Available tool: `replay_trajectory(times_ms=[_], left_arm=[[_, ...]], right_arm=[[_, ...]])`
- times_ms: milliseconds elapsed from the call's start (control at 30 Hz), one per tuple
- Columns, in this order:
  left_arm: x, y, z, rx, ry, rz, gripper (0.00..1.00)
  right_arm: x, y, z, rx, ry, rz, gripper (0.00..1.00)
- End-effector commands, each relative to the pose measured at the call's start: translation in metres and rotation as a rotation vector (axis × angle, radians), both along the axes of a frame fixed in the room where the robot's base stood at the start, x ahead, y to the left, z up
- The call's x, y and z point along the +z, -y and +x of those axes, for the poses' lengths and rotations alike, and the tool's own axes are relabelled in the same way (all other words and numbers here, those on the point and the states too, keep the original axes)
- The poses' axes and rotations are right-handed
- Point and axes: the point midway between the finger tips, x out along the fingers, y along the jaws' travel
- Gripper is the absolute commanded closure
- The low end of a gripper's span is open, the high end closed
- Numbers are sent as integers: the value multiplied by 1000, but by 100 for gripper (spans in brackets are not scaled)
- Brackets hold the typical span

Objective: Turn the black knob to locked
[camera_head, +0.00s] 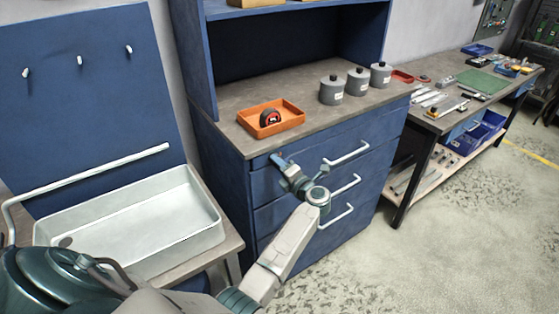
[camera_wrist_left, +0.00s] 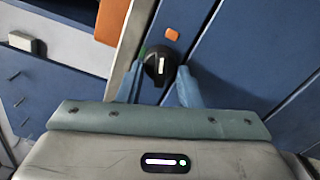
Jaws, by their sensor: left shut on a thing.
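The black knob (camera_wrist_left: 153,63) sits on a blue cabinet front in the left wrist view, with a short white line on its face. The line runs nearly up and down in that picture. My right gripper is not in view.
An orange tray (camera_head: 290,122) with a red and black round item and several grey lidded canisters (camera_head: 332,92) stand on the cabinet top. Drawer handles (camera_head: 346,154) stick out right of my gripper. A white basin (camera_head: 205,228) is at the left. Floor at the right is clear.

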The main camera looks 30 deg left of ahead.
Motion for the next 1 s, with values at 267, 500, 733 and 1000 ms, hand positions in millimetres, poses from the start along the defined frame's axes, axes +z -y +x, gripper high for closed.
replay_trajectory(times_ms=[267, 500, 733, 1000], left_arm=[[3, 0, 0, 0, -187, 76, 90], [2, 0, 0, 0, -279, 115, 90], [1, 0, 0, 0, -314, 130, 90], [1, 0, 0, 0, -318, 131, 90]], right_arm=[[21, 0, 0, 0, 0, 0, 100], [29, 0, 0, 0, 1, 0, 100], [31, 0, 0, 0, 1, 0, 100], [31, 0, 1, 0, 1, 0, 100]])
